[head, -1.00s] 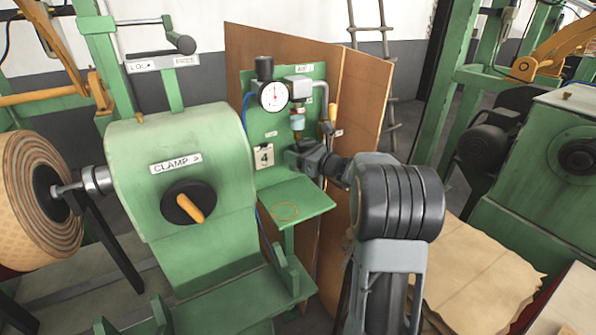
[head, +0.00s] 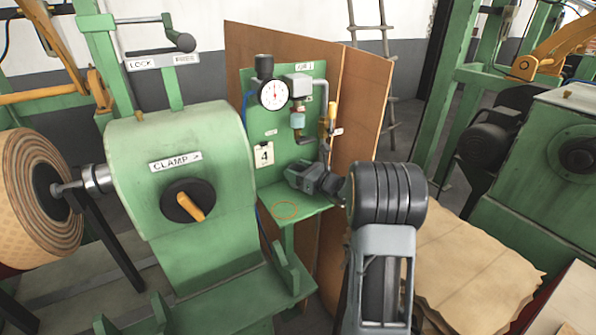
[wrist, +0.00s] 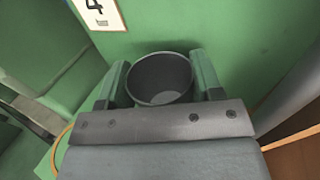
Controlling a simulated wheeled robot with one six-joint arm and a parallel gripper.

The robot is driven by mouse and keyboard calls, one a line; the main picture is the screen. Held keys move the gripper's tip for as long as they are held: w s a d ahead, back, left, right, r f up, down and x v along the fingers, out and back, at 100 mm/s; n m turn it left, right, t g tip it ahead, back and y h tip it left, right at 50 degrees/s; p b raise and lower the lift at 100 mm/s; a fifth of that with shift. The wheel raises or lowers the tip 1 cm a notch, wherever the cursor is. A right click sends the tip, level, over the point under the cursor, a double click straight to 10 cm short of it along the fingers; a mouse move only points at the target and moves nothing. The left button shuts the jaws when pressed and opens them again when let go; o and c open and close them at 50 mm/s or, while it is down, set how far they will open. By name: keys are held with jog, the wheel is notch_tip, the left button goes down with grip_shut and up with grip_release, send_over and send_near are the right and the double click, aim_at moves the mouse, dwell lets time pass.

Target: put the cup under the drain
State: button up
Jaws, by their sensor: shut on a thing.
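A dark grey cup (wrist: 160,74) stands between the two green fingers of my gripper (wrist: 162,80) in the wrist view. The fingers are shut on its sides, and its open mouth and empty inside show. In the head view my gripper (head: 302,176) is low over the green shelf (head: 314,202), beside the panel; the cup is hard to tell apart there. A dark bent pipe (head: 307,138), perhaps the drain, hangs below the small filter bowl (head: 298,120), above my gripper. I cannot tell whether the cup touches the shelf.
An orange ring (head: 285,210) is marked on the shelf, left of my gripper. A gauge (head: 273,94) and a "4" card (head: 264,156) are on the green panel. Brown boards (head: 362,110) stand behind and to the right. The green clamp housing (head: 175,145) is at left.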

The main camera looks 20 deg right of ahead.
jog(key=shift+f, duration=0.15)
jog(key=o, duration=0.9)
jog(key=shift+d+r, duration=0.1)
jog(key=shift+r, duration=0.15)
jog(key=v, duration=1.2)
jog(key=shift+b, duration=0.3)
